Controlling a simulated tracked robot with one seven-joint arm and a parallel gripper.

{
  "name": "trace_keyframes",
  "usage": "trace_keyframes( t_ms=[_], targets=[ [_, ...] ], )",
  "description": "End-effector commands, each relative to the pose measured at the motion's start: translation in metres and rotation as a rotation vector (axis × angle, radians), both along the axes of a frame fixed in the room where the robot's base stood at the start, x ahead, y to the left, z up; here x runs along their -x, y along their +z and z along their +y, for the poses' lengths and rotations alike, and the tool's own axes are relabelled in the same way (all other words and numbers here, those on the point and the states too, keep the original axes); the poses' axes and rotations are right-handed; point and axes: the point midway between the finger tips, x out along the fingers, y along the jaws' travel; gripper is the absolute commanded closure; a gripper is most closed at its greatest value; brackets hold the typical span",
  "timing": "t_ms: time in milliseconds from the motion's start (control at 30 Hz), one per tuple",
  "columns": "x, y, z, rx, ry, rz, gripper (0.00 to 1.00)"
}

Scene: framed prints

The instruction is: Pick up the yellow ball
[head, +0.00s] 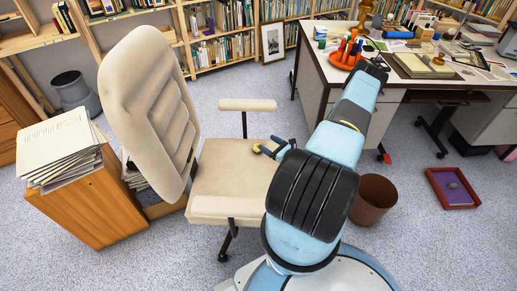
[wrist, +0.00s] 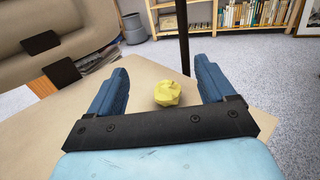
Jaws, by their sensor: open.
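The yellow ball (wrist: 167,93) rests on the beige seat of the office chair. In the wrist view it lies between the two blue fingers of my gripper (wrist: 162,88), with space on both sides, nearer the right finger. The fingers are apart and do not touch it. In the head view the small yellow ball (head: 256,148) shows on the seat at the tip of my gripper (head: 268,147). The chair seat (head: 225,182) is pale and flat.
The chair's backrest (head: 147,95) rises at the left and an armrest (head: 247,105) stands beyond the seat. A brown bin (head: 373,199) stands right of my arm, and a cluttered desk (head: 400,100) is farther back. Papers lie on a wooden cabinet (head: 82,203) at left.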

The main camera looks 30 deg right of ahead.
Motion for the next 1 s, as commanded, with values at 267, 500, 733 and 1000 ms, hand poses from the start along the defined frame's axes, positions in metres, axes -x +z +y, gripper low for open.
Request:
trace_keyframes(
  t_ms=[267, 500, 733, 1000],
  targets=[
    [0.0, -0.048, 0.002, 0.0, 0.003, 0.001, 0.17],
    [-0.019, -0.057, 0.008, 0.001, 0.005, -0.001, 0.17],
    [-0.028, -0.057, 0.01, 0.001, 0.003, 0.0, 0.17],
    [-0.059, -0.057, 0.021, 0.002, 0.005, -0.001, 0.17]
  ],
)
